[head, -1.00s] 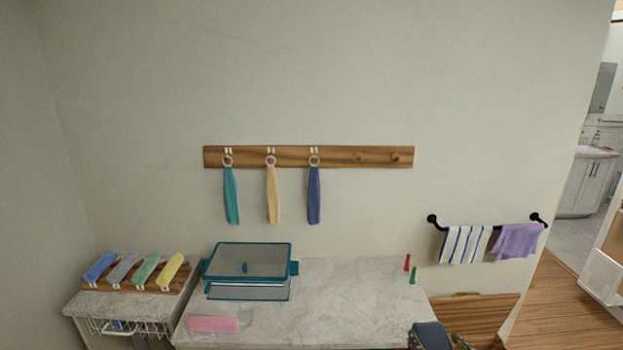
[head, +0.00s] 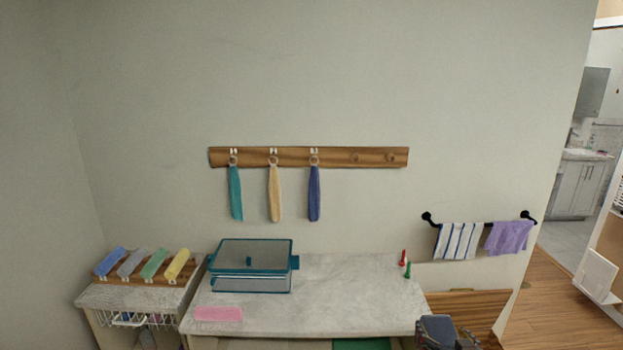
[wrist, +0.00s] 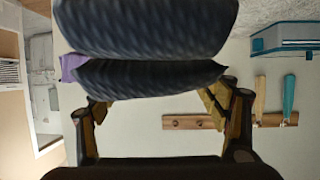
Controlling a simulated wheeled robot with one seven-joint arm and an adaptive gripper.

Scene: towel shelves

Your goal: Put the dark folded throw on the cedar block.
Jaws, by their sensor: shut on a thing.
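The dark folded throw (wrist: 145,78) is a dark blue-grey ribbed cloth, folded in thick layers across the top of the wrist view. My gripper (wrist: 158,98) is shut on it, with one finger showing at each side below the cloth. The throw hides the fingertips and part of the background. I cannot identify the cedar block in either view.
A marble-topped counter (head: 340,315) carries a teal-rimmed box (head: 250,280), a pink cloth (head: 218,314) and red and green pegs (head: 403,257). A side stand (head: 135,297) holds several rolled cloths. A hook rail (head: 335,157) and a towel bar (head: 480,223) are on the wall.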

